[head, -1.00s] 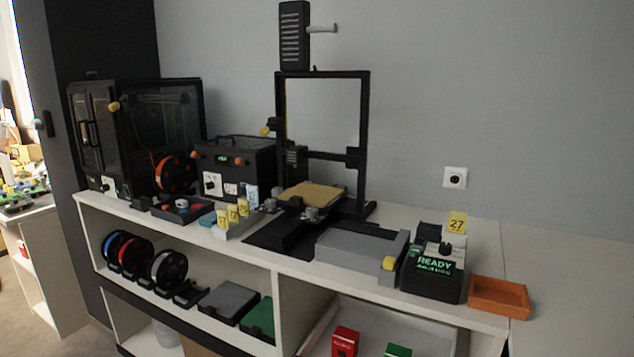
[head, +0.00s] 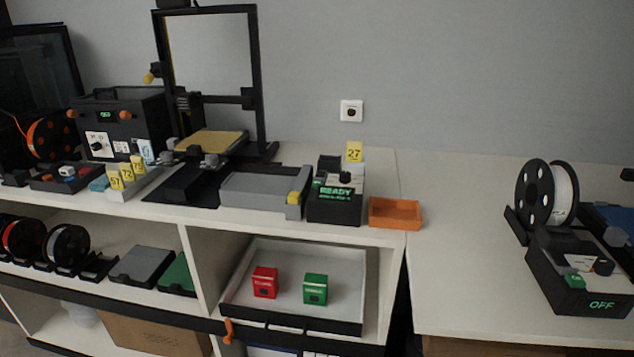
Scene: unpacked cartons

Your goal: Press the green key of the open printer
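The open printer (head: 258,85) is a black upright frame with a tan bed (head: 211,142), left of the middle on the white shelf unit. A black control box (head: 335,207) with a lit green "READY" display stands to its right, past a grey tray. A small green patch (head: 317,183) shows at the left of its sloped top; I cannot tell whether it is a key. A second black box (head: 565,290) at the far right reads "OFF" and carries a green key (head: 574,281). Neither of my grippers is in view.
A yellow "27" tag (head: 354,151) stands behind the READY box, and an orange tray (head: 395,213) sits right of it. A red box (head: 265,282) and a green box (head: 315,289) lie in a white tray below. The right-hand table (head: 460,240) is bare between the orange tray and a spool (head: 535,193).

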